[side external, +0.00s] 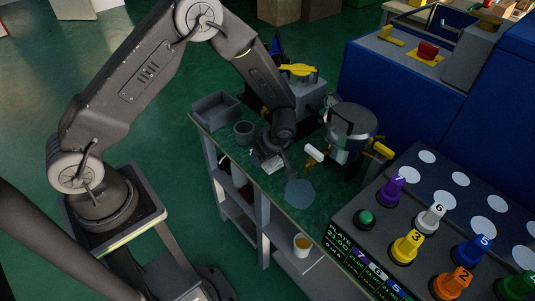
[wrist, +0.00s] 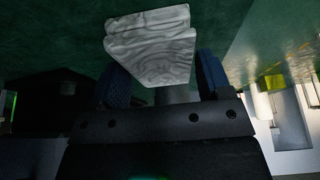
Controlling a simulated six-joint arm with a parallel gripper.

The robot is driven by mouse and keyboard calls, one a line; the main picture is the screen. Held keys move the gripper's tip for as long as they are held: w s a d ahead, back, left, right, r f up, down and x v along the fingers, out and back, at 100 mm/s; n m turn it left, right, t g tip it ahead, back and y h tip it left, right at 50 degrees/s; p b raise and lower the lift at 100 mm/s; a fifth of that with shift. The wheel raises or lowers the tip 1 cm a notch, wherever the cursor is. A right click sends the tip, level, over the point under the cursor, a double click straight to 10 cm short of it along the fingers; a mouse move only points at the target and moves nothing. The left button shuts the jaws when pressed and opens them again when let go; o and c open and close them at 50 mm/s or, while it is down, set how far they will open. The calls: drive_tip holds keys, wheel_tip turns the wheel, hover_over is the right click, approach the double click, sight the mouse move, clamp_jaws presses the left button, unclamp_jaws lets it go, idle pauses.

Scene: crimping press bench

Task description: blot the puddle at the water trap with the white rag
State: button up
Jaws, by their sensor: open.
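The white rag (wrist: 152,45) is a folded, wrinkled block on the green bench top. In the wrist view it lies ahead of and partly between the blue finger pads of my gripper (wrist: 165,82). The fingers are spread, and I cannot tell whether they touch it. In the side view my gripper (side external: 278,158) is low over the bench, beside the rag (side external: 266,166), which it partly hides. The puddle (side external: 300,193) is a pale, roundish patch near the bench's front edge, right of the rag. A metal-topped cylindrical unit (side external: 352,120), possibly the water trap, stands behind it.
A grey tray (side external: 215,110) and a dark cup (side external: 244,131) stand at the bench's left end. A yellow-topped box (side external: 300,80) is behind my gripper. A white-handled part (side external: 314,152) juts out above the puddle. The button panel (side external: 400,215) borders the right.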

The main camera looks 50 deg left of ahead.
drive_tip(key=c, duration=0.6)
drive_tip(key=o, duration=0.6)
drive_tip(key=shift+r, duration=0.3)
drive_tip(key=shift+c, duration=0.5)
drive_tip(key=c, duration=0.5)
drive_tip(key=shift+r, duration=3.5)
drive_tip(key=shift+c, duration=0.2)
